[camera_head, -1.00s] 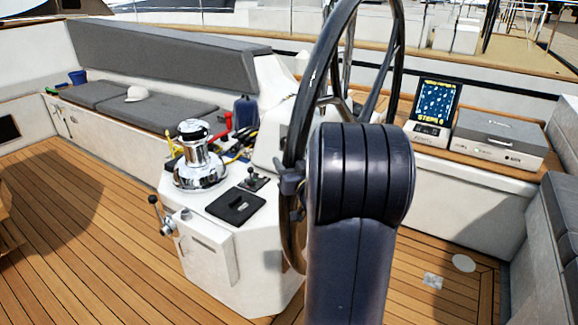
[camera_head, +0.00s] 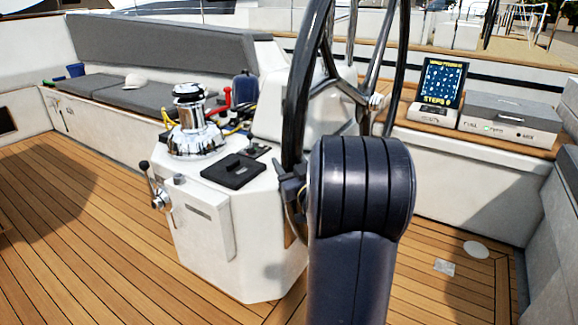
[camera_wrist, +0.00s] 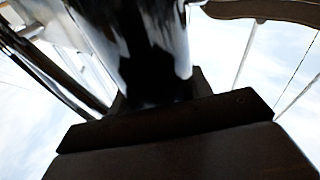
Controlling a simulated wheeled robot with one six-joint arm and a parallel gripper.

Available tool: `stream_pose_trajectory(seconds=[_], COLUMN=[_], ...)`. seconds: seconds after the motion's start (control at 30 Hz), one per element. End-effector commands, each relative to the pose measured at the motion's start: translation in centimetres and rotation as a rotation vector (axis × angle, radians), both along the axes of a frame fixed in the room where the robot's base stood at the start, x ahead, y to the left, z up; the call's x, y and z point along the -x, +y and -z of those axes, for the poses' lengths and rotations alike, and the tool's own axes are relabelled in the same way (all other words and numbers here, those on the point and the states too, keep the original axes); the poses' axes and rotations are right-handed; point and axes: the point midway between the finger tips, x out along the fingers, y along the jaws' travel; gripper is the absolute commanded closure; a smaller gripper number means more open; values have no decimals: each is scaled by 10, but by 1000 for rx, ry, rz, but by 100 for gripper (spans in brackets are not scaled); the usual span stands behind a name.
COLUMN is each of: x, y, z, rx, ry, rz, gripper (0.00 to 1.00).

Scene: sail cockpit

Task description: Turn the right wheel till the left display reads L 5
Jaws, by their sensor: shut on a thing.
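A wheel with a glossy black rim (camera_head: 298,95) stands nearly edge-on in the middle of the head view, with spokes behind it. My gripper (camera_head: 291,187) is shut on the lower near part of this rim, partly hidden by my dark arm. In the wrist view the rim (camera_wrist: 150,55) runs large and dark down into my gripper (camera_wrist: 160,105). A small screen (camera_head: 443,82) at the right shows a dark blue picture with yellow text that seems to read STEPS 0. I see no display that clearly reads L and a number.
A white pedestal (camera_head: 265,270) carries a chrome winch (camera_head: 192,125), a black pad (camera_head: 234,170) and a side lever (camera_head: 152,185). A grey box (camera_head: 510,118) stands beside the screen. A grey cushioned bench (camera_head: 155,98) lies at the back left. Teak floor (camera_head: 80,235) is free at the left.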

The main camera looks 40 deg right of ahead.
Motion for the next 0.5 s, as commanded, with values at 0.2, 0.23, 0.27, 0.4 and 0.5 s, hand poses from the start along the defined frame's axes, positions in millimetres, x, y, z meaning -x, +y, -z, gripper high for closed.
stream_pose_trajectory(seconds=[0.2,0.23,0.27,0.4,0.5], x=[-1,-1,-1,-2,-3], y=[-1,-2,-2,-5,-7], z=[47,52,57,79,96], rx=[57,65,73,109,134], ry=[-20,-24,-26,-41,-51], rz=[0,0,0,1,0], gripper=[94,94,94,94,94])
